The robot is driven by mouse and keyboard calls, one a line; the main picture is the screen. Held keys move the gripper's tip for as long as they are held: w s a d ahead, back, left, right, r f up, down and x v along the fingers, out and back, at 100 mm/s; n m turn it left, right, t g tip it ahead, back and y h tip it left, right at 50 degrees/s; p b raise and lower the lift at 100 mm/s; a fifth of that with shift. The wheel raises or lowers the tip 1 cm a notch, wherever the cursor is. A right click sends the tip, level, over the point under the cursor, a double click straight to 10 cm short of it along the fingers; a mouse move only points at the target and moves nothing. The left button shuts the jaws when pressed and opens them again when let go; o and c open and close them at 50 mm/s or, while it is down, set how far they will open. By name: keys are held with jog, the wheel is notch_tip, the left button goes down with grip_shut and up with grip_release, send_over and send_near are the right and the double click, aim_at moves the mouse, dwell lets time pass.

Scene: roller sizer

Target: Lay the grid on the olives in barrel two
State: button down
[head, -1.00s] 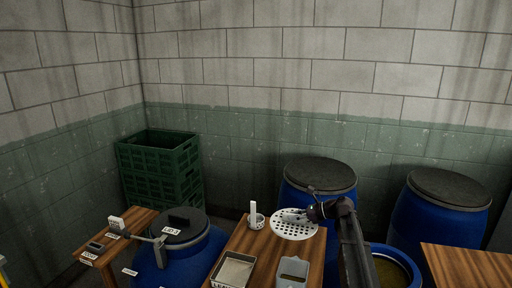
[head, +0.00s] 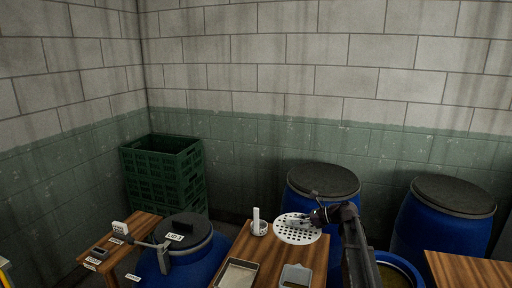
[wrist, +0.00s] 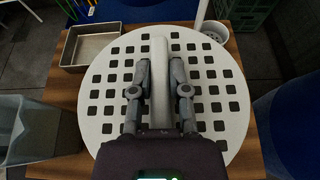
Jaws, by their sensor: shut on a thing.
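The grid (head: 285,236) is a white round plate with many square holes, at the back of the wooden table in the head view. In the wrist view the grid (wrist: 100,75) fills the middle, with a raised pale bar handle (wrist: 160,60) across it. My gripper (wrist: 160,85) has its fingers on both sides of this handle and is shut on it. I cannot tell whether the grid touches the table or hangs just above it. An open blue barrel (head: 416,268) with a dark yellowish content is right of the table, partly hidden by my arm.
The wooden table (head: 262,255) also holds a shallow tray (head: 236,274), a grey bin (head: 296,276) and a small white cup (head: 259,229). Closed blue barrels (head: 323,182) stand behind and right. A lidded barrel (head: 185,265) and green crates (head: 162,175) are left. Another table (head: 475,268) is at right.

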jog(key=shift+r, duration=0.1)
notch_tip(320, 180, up, 7)
jog(key=p, duration=0.7)
notch_tip(320, 180, down, 7)
jog(key=b, duration=0.7)
jog(key=shift+r, duration=0.1)
dwell(0.6)
jog(key=shift+f, duration=0.2)
dwell(1.9)
jog(key=shift+r, duration=0.2)
jog(key=shift+f, duration=0.2)
dwell(2.2)
dwell(0.4)
